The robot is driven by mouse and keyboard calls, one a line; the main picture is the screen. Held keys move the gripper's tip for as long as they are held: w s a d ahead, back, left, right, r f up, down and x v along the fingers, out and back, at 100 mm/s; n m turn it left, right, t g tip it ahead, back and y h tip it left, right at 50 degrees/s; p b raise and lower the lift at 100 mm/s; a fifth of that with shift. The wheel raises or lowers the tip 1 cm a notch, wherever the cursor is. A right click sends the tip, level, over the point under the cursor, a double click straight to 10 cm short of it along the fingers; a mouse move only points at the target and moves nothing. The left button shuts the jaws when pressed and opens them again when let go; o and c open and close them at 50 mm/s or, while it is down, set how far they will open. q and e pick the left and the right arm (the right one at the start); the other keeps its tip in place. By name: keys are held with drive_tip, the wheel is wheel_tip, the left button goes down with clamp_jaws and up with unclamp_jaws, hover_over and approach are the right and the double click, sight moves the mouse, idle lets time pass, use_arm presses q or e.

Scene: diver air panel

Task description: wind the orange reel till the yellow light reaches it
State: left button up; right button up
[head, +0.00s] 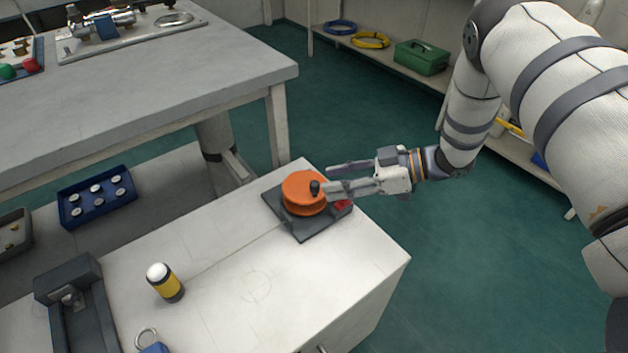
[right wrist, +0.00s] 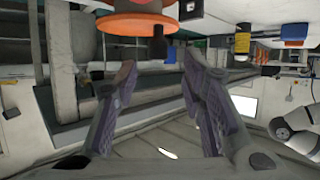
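The orange reel (head: 303,191) sits on a dark square base plate (head: 305,229) near the far corner of the white cabinet top. A black crank knob (head: 314,187) stands up from the reel. The yellow light (head: 166,284), a yellow and black cylinder with a white dome, stands upright on the same top, apart from the reel. A thin line runs from it to the reel. My right gripper (head: 330,180) is open at the knob's right side. In the right wrist view the knob (right wrist: 160,45) shows just beyond the gap between the spread fingers (right wrist: 157,72). My left gripper is not seen.
A small red part (head: 343,206) is on the base plate close to my right gripper. A dark bracket (head: 70,290) and a blue padlock (head: 155,348) are at the near left. A grey workbench (head: 150,90) stands behind. The cabinet top between light and reel is clear.

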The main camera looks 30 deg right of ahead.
sight(316, 184)
drive_tip(key=x, duration=0.5)
drive_tip(key=shift+w+f, duration=0.1)
drive_tip(key=shift+c, duration=0.2)
clamp_jaws()
drive_tip(key=shift+a, duration=0.1)
